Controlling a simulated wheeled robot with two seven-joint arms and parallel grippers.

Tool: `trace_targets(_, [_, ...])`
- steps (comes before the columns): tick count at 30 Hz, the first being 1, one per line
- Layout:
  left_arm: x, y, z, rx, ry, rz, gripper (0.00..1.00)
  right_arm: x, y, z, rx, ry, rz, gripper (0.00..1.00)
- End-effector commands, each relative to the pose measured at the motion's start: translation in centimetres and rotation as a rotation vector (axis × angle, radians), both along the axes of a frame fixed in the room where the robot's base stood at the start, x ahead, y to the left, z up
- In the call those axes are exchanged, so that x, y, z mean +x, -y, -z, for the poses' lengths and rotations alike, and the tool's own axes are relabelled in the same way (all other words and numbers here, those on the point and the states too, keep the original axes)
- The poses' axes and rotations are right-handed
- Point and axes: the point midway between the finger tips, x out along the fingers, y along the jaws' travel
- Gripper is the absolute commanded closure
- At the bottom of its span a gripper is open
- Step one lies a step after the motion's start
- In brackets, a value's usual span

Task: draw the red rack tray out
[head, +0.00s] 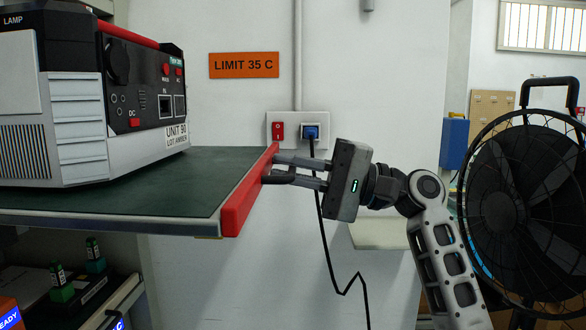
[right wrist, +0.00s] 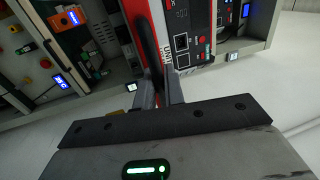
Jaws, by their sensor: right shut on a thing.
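The red rack tray (head: 243,200) has a green top and a red front edge, and stands out level from the left in the head view. A black handle (head: 292,179) sits on its red edge. My right gripper (head: 282,170) is shut on this handle, reaching in from the right. In the right wrist view the fingers (right wrist: 160,92) are at the dark handle (right wrist: 147,45), beside the red front. A grey unit (head: 80,110) marked UNIT 90 LOT AMBER stands upright on the tray. My left gripper is not in view.
A black fan (head: 510,190) stands at the right, close behind my right arm. A black cable (head: 322,230) hangs from the wall socket (head: 310,131) behind the gripper. Lower shelves at the left hold small green-based items (head: 62,285). An orange LIMIT 35 C sign (head: 244,65) is on the wall.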

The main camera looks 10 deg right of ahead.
Motion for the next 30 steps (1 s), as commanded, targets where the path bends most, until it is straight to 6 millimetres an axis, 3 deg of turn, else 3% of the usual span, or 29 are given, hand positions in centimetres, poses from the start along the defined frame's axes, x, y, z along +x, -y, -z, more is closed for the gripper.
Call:
trace_targets(10, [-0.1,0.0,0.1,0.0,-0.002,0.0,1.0,-0.1,0.3,0.1,-0.001,-0.002,0.0,1.0])
trace_targets(11, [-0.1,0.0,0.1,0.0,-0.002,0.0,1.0,-0.1,0.3,0.1,-0.001,-0.002,0.0,0.87])
trace_targets(12, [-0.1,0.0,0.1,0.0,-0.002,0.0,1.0,-0.1,0.3,0.1,-0.002,-0.001,0.0,0.85])
trace_targets(22, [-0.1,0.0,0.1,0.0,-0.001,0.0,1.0,-0.1,0.6,0.2,-0.001,0.0,0.001,0.85])
trace_targets(26, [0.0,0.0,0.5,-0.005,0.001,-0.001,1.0,-0.5,2.2,0.6,-0.002,0.0,0.004,0.85])
trace_targets(30, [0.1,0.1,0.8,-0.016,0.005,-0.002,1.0,-1.3,5.1,1.3,-0.003,-0.002,0.006,0.85])
